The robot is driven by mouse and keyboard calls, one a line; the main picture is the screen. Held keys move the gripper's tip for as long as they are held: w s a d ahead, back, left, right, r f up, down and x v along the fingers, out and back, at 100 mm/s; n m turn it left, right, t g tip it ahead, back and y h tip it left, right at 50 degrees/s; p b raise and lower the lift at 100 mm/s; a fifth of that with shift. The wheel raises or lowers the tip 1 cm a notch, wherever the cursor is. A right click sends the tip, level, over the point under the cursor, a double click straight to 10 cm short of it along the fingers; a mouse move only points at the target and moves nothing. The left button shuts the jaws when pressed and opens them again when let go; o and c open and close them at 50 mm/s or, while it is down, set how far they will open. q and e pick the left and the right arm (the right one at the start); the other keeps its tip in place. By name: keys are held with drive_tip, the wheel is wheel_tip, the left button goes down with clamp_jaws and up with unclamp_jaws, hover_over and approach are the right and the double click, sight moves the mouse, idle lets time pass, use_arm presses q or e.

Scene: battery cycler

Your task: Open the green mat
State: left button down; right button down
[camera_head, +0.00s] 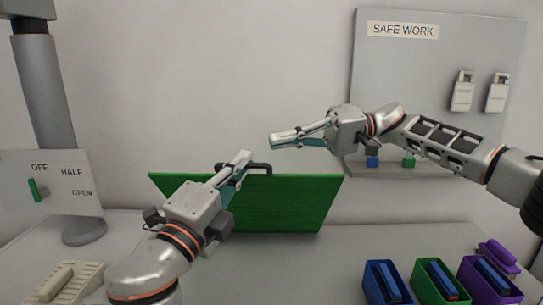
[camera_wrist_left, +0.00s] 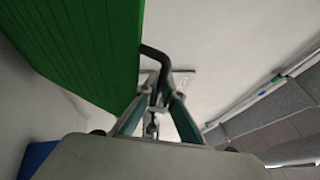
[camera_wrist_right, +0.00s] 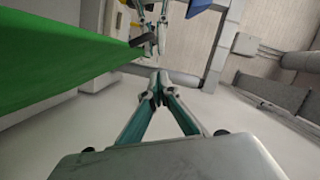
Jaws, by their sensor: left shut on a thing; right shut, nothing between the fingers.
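The green mat (camera_head: 285,203) stands as a raised, tilted panel on the table in the head view, with a black handle (camera_head: 262,166) at its top edge. My left gripper (camera_head: 242,160) is shut on the black handle; in the left wrist view the fingers (camera_wrist_left: 155,92) close around the handle (camera_wrist_left: 157,56) beside the green panel (camera_wrist_left: 85,45). My right gripper (camera_head: 273,140) is shut and empty in the air, above and to the right of the handle. In the right wrist view its fingertips (camera_wrist_right: 160,82) meet, apart from the green panel (camera_wrist_right: 60,58).
Blue (camera_head: 369,290), green (camera_head: 420,290) and purple (camera_head: 470,290) bins stand at the front right. A SAFE WORK board (camera_head: 440,60) stands behind.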

sight(272, 174)
drive_tip(key=shift+s+a+f, duration=0.15)
drive_tip(key=shift+s+a, duration=0.15)
drive_tip(key=shift+a, duration=0.3)
drive_tip(key=shift+s+a+f, duration=0.15)
drive_tip(key=shift+s+a, duration=0.1)
drive_tip(key=shift+a, duration=0.3)
drive_tip(key=shift+s+d+f, duration=0.1)
drive_tip(key=shift+s+f, duration=0.2)
drive_tip(key=shift+s, duration=0.5)
drive_tip(key=shift+s+f, duration=0.35)
drive_tip(key=shift+s, duration=0.35)
